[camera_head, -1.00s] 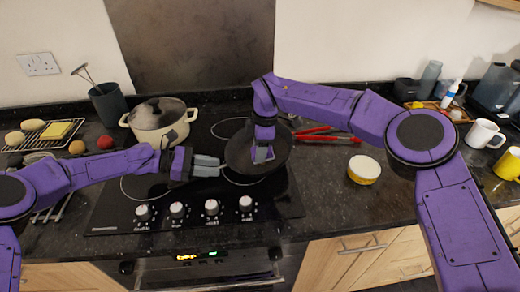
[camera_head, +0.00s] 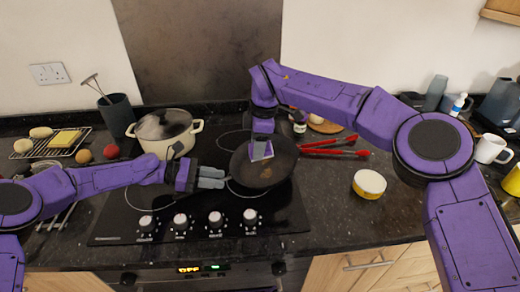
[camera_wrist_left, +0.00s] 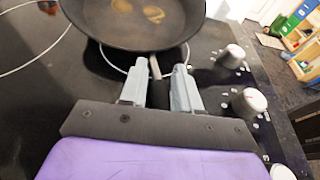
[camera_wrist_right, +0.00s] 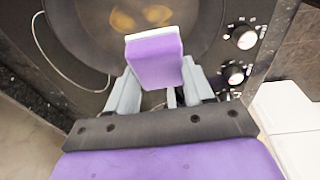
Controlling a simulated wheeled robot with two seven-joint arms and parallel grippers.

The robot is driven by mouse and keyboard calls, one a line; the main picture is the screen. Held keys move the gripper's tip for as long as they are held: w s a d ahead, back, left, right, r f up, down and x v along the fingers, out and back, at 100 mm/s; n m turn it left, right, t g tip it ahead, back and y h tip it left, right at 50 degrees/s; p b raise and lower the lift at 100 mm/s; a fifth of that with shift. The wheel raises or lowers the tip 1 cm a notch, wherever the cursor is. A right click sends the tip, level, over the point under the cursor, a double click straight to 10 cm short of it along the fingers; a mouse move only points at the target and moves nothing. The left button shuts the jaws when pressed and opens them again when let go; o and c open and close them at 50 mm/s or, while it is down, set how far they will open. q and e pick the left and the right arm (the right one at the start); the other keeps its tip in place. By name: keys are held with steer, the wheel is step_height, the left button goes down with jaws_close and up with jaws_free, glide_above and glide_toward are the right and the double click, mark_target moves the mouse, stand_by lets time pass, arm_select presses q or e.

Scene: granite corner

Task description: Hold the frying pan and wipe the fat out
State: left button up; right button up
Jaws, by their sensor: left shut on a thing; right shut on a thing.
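The dark frying pan (camera_head: 262,178) is on the hob, its handle pointing left. My left gripper (camera_head: 212,178) is shut on the pan's handle (camera_wrist_left: 155,68); little of the handle shows between the fingers. My right gripper (camera_wrist_right: 165,95) is shut on a purple sponge (camera_wrist_right: 155,60) with a white face. In the head view the sponge (camera_head: 261,152) is over the far half of the pan; I cannot tell whether it touches the pan's floor. Yellowish-brown fat patches (camera_wrist_left: 153,14) lie inside the pan, and they also show in the right wrist view (camera_wrist_right: 157,14).
A cream lidded pot (camera_head: 165,132) stands behind my left arm. Control knobs (camera_head: 215,220) line the hob's front. Red tongs (camera_head: 335,148) and a yellow-white tub (camera_head: 369,184) are right of the pan. A rack (camera_head: 50,145) with food is at the left.

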steer(key=shift+r, duration=0.2)
steer(key=shift+f, duration=0.1)
steer(key=shift+w+d+f, duration=0.15)
steer(key=shift+d+f, duration=0.2)
steer(key=shift+f, duration=0.65)
steer(key=shift+w+d+f, duration=0.15)
steer(key=shift+d+f, duration=0.15)
steer(key=shift+f, duration=0.65)
steer(key=shift+w+d+f, duration=0.15)
steer(key=shift+d+f, duration=0.2)
steer(key=shift+f, duration=0.65)
steer(key=shift+d+f, duration=0.15)
steer(key=shift+f, duration=0.4)
steer(key=shift+d+f, duration=0.15)
steer(key=shift+f, duration=0.35)
